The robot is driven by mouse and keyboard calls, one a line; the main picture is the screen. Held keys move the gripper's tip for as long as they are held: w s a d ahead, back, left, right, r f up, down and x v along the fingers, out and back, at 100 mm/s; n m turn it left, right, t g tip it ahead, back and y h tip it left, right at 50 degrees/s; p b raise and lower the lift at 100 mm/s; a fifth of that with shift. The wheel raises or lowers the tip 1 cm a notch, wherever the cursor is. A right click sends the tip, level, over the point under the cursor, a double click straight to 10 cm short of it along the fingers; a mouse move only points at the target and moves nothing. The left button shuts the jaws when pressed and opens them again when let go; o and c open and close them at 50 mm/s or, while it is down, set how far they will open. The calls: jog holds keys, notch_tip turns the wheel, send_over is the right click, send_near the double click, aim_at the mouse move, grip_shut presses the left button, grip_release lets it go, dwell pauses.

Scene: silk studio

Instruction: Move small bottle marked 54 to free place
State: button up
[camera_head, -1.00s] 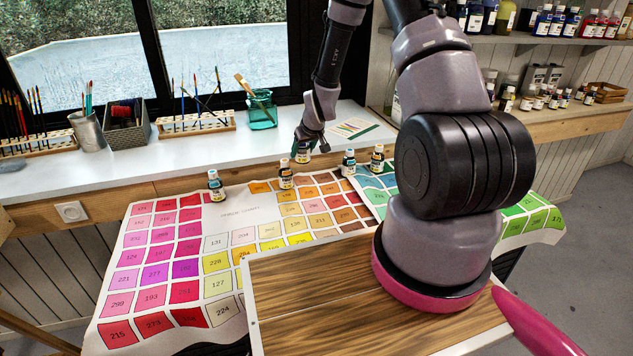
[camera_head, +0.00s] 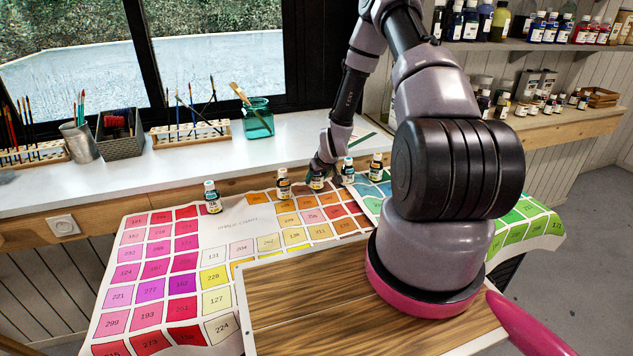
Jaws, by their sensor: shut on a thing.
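My gripper (camera_head: 319,172) is at the back edge of the shade chart (camera_head: 222,238), shut on a small dark bottle (camera_head: 317,183) with a pale label. The bottle is upright, low over or on the chart's back edge; I cannot tell whether it touches. Its upper part is hidden by the gripper, and its number is too small to read. A small bottle (camera_head: 283,184) stands to its left and another small bottle (camera_head: 347,171) close to its right.
More small bottles stand at the far left (camera_head: 212,197) and right (camera_head: 376,167) of this row. The white sill (camera_head: 110,183) behind holds brush racks, a grey basket (camera_head: 119,133) and a teal jar (camera_head: 257,118). A wooden board (camera_head: 300,290) lies in front.

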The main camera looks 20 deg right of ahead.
jog(key=shift+f, duration=0.6)
jog(key=o, duration=1.5)
jog(key=shift+f, duration=0.15)
jog(key=shift+c, duration=0.2)
